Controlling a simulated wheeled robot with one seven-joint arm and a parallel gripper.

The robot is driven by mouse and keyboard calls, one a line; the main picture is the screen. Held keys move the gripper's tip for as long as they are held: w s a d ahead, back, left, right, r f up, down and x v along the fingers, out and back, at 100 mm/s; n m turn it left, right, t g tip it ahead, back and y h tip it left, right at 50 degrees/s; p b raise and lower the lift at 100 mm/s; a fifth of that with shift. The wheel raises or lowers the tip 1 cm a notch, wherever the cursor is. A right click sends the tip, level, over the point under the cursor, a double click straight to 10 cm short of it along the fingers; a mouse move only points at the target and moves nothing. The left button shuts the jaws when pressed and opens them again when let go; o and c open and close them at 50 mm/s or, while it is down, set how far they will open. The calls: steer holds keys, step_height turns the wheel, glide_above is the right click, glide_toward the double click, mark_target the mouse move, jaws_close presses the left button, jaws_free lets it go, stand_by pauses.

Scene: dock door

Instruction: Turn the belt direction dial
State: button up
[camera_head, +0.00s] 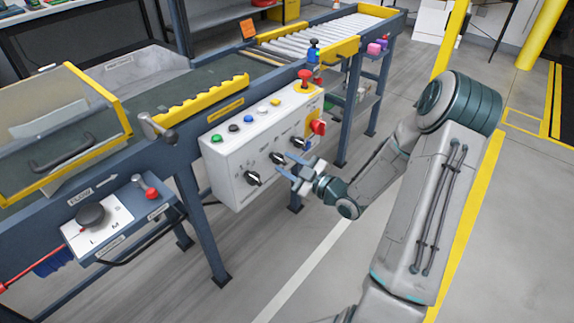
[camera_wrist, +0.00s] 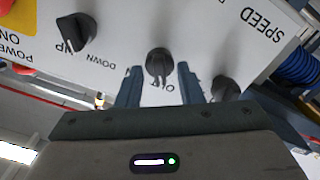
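A white control box (camera_head: 235,160) on the conveyor's side carries three black dials on its front. My gripper (camera_head: 286,164) is at the middle dial (camera_head: 277,158). In the wrist view, which shows the box upside down, my two fingers are open on either side of this middle dial (camera_wrist: 158,64), with gaps visible. Its label is mostly hidden. Another dial (camera_wrist: 75,32) has UP and DOWN markings; a third dial (camera_wrist: 226,88) sits right of my fingers, partly covered. I cannot read which dial is for belt direction.
A separate panel with a large black knob (camera_head: 90,215) is at lower left. The roller conveyor (camera_head: 325,35) runs behind. Floor is clear in front.

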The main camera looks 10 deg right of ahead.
steer(key=shift+w+a, duration=0.2)
steer(key=shift+w, duration=0.1)
steer(key=c, duration=0.6)
steer(key=shift+r+m, duration=0.1)
steer(key=shift+m, duration=0.3)
steer(key=m+p, duration=0.3)
steer(key=m, duration=0.1)
steer(key=shift+r+m, duration=0.1)
steer(key=shift+m, duration=0.3)
steer(key=m+p, duration=0.1)
steer(key=m, duration=0.2)
steer(key=shift+d+p, duration=0.1)
steer(key=shift+p, duration=0.3)
steer(key=shift+m+p, duration=0.65)
steer(key=shift+m, duration=0.95)
steer(key=shift+f, duration=0.2)
